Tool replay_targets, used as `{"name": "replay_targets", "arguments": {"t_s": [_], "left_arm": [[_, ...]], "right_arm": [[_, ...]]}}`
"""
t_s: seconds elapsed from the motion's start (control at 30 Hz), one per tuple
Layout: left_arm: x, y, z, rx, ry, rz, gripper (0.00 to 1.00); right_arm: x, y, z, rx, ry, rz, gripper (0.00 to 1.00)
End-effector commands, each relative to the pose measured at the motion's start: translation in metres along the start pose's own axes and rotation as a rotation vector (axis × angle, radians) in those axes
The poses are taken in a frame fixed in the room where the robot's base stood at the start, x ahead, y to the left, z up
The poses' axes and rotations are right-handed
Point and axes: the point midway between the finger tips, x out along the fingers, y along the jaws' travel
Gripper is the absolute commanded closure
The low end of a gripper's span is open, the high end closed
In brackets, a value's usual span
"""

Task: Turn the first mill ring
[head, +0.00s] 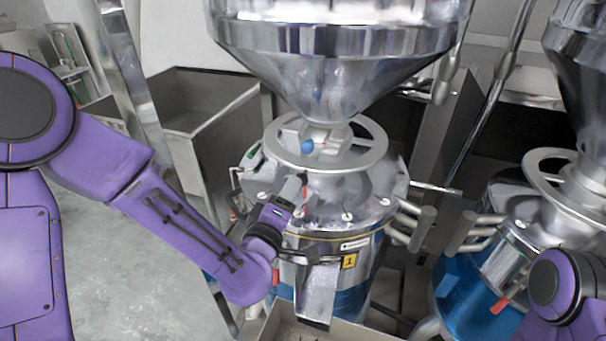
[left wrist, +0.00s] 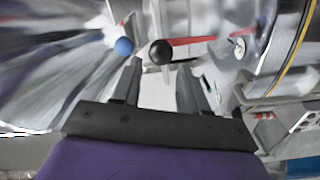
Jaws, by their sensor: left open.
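The first mill (head: 335,222) is a shiny metal body with a yellow "1" label, below a large funnel hopper. Its mill ring (head: 352,168) is a flat metal handwheel around the neck, and a blue ball knob (head: 307,146) shows at it. My left gripper (head: 291,188) is at the left front of the mill, just below the ring. In the left wrist view its two fingers (left wrist: 159,68) are apart. A black ball (left wrist: 161,52) is just beyond the fingertips, and the blue ball (left wrist: 124,46) is to its left. I cannot tell whether the fingers touch anything. My right gripper is out of view.
A second mill (head: 485,255) with its own ring (head: 537,158) stands at the right. A grey open bin (head: 205,135) stands behind at the left. A metal chute (head: 317,290) hangs at the mill's front over a box. Bar handles (head: 422,228) stick out at the mill's right.

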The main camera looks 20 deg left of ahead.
Motion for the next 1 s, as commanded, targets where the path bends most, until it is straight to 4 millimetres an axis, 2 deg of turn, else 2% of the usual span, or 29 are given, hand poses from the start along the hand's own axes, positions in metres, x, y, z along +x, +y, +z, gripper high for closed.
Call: {"name": "replay_targets", "arguments": {"t_s": [0.03, 0.1, 0.33, 0.5, 0.73, 0.77, 0.8, 0.87, 0.9, 1.0], "left_arm": [[0.01, -0.009, 0.004, -0.007, 0.001, 0.008, 0.57], [0.028, 0.002, 0.003, -0.003, -0.005, 0.002, 0.57], [0.074, 0.001, 0.003, -0.002, -0.006, 0.002, 0.57], [0.087, 0.0, 0.003, -0.001, -0.006, 0.001, 0.57], [0.087, 0.0, 0.003, -0.001, -0.005, 0.001, 0.57], [0.087, 0.0, 0.003, -0.001, -0.005, 0.001, 0.63], [0.087, 0.0, 0.003, -0.001, -0.005, 0.001, 0.76], [0.087, 0.0, 0.003, -0.001, -0.005, 0.001, 0.96], [0.087, 0.0, 0.003, -0.001, -0.005, 0.001, 1.0], [0.087, -0.001, 0.0, -0.001, -0.003, 0.001, 1.0]], "right_arm": [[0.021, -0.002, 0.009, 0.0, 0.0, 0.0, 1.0], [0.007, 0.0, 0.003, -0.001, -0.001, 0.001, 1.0], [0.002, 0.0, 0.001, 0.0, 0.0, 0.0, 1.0], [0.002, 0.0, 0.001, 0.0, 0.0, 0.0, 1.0], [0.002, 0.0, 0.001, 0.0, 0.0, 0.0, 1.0], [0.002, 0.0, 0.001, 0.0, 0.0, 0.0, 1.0], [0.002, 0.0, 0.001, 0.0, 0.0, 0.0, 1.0], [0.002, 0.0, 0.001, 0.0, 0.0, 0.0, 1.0], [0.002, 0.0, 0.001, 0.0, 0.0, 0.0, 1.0], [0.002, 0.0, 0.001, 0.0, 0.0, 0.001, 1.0]]}}
